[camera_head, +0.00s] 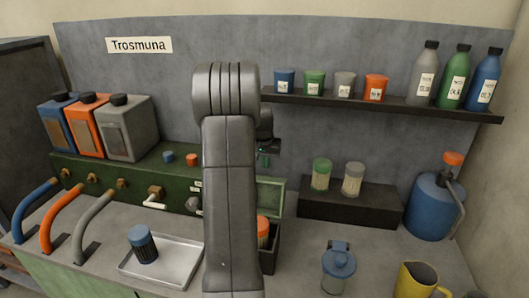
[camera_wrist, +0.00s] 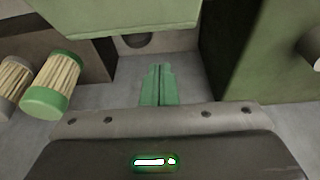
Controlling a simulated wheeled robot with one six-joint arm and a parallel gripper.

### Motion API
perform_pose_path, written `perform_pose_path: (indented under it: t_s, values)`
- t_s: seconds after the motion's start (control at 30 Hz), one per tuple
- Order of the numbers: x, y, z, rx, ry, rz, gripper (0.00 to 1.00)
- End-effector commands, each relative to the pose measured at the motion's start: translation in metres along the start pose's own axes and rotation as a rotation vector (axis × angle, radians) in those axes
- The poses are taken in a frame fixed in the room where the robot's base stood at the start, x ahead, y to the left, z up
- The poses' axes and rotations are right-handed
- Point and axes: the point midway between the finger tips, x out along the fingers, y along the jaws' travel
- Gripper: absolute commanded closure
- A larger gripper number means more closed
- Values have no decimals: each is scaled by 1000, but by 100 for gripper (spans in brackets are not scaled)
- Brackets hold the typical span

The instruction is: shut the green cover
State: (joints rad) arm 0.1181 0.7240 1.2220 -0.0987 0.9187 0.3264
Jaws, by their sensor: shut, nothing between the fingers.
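The green cover (camera_head: 271,196) stands raised at the back of a dark open box (camera_head: 270,255), partly hidden behind my arm in the head view. An orange-lidded jar (camera_head: 263,230) shows in the box. In the wrist view, a green panel that looks like the cover (camera_wrist: 120,14) fills the top edge. My gripper (camera_head: 264,160) is above and behind the cover in the head view, largely hidden by my arm. In the wrist view its green fingers (camera_wrist: 157,72) are together and empty, with a gap in the picture between them and the panel.
Jars with a green lid (camera_head: 321,174) and a pale lid (camera_head: 352,179) stand on a dark stand (camera_head: 345,207) to the right. A green cabinet (camera_head: 120,190) with taps is left. A shelf (camera_head: 380,104) with pots and bottles hangs above. A blue-lidded jar (camera_head: 338,265) stands front right.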

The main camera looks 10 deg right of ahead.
Motion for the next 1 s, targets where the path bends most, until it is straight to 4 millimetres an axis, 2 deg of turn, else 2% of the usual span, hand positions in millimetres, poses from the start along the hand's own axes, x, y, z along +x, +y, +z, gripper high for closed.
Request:
perform_pose_path:
  t_s: [0.13,0.2,0.43,1.0]
  values:
    - [30,0,0,0,-4,1,100]
    - [18,0,8,-1,2,-1,100]
    - [6,0,27,0,0,0,100]
    - [4,1,31,1,7,0,100]
